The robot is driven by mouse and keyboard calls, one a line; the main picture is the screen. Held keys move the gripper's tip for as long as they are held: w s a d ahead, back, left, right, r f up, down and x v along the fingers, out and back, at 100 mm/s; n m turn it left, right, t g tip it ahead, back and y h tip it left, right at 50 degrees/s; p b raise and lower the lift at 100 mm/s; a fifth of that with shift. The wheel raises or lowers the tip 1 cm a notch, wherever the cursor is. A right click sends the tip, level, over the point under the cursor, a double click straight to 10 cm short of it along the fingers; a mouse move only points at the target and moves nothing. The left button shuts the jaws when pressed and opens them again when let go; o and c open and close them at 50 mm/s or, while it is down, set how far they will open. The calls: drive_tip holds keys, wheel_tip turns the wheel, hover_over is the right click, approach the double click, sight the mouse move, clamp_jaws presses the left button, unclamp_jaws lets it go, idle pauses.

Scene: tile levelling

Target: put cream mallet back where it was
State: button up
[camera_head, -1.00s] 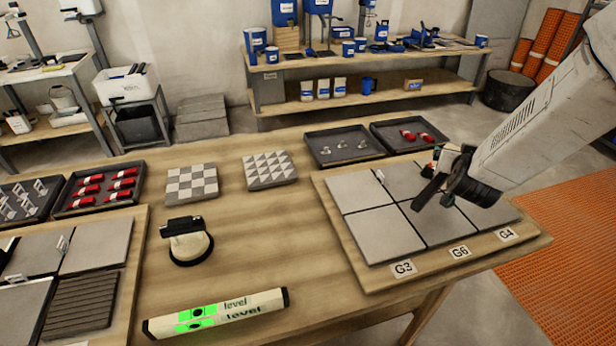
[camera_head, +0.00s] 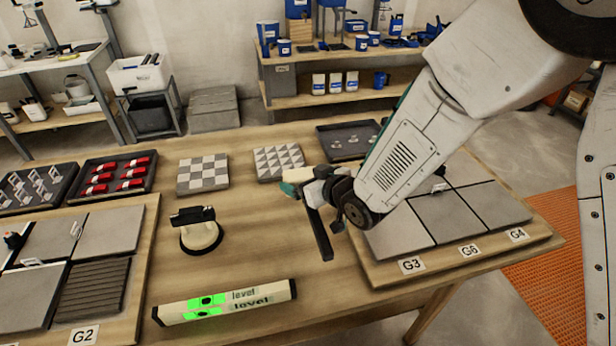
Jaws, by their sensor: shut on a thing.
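A cream, rounded piece (camera_head: 297,174), which looks like the head of the cream mallet, shows at the left side of my gripper. A small teal part shows just below it. My gripper (camera_head: 328,238) is shut on the mallet, though the contact itself is hard to see.
The suction lifter (camera_head: 201,236) and the level (camera_head: 225,301) stand left of my gripper. The right tile board (camera_head: 400,272) is partly covered by my arm. Bare wood lies between.

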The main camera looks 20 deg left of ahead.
drive_tip(key=shift+f, duration=3.3)
drive_tip(key=shift+f, duration=0.6)
drive_tip(key=o, duration=1.1)
